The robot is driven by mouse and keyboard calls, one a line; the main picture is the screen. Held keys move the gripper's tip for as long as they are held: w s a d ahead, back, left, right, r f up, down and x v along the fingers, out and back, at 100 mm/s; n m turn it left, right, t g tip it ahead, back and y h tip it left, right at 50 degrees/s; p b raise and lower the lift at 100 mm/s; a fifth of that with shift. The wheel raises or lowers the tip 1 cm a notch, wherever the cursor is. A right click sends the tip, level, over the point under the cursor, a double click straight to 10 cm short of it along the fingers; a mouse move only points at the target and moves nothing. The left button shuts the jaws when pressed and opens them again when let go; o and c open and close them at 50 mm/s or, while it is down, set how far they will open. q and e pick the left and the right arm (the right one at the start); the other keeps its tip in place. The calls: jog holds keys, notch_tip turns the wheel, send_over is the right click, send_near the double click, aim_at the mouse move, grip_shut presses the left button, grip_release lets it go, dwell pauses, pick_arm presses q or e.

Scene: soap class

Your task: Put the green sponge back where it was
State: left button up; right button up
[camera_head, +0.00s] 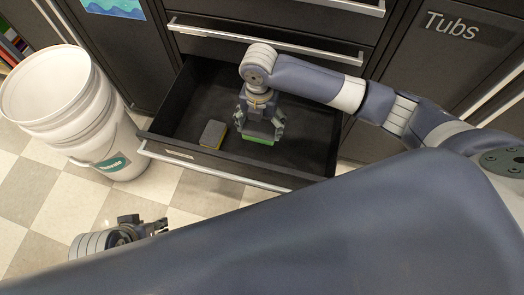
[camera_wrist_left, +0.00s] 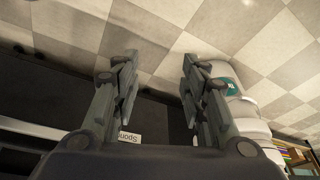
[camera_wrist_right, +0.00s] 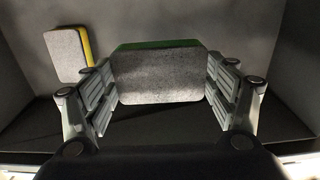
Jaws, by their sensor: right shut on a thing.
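The green sponge (camera_head: 258,139) has a grey scouring side and a green side. My right gripper (camera_head: 260,122) is shut on it inside the open drawer (camera_head: 300,150). In the right wrist view the sponge (camera_wrist_right: 158,75) sits between the two fingers of the right gripper (camera_wrist_right: 160,88), grey face toward the camera. Whether its underside touches the drawer floor I cannot tell. My left gripper (camera_head: 155,228) is low at the left, outside the drawer; in the left wrist view (camera_wrist_left: 153,80) its fingers are apart with nothing between them.
A yellow sponge with a grey top (camera_head: 213,134) lies in the drawer, left of the green one; it also shows in the right wrist view (camera_wrist_right: 66,55). A white bucket (camera_head: 75,110) stands left of the drawer. The drawer's right part is clear. A "Tubs" cabinet (camera_head: 440,80) stands at right.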

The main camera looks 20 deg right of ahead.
notch_tip(320, 180, down, 6)
jog(key=shift+b, duration=1)
notch_tip(320, 180, down, 4)
jog(key=shift+r+b, duration=0.1)
jog(key=shift+b, duration=0.65)
pick_arm(q)
jog(key=w+d+r+t+h, duration=0.1)
jog(key=w+d+r+t, duration=0.1)
jog(key=w+r+t, duration=0.2)
jog(key=w+d+r+t+h, duration=0.1)
jog(key=w+d+r+t, duration=0.2)
jog(key=w, duration=0.7)
jog(key=shift+w+r+m+t+h, duration=0.3)
jog(key=shift+w+r+t, duration=0.1)
jog(key=shift+r+t, duration=0.65)
jog(key=shift+d+f, duration=0.1)
pick_arm(e)
jog(key=shift+f, duration=0.2)
jog(key=o, duration=1.1)
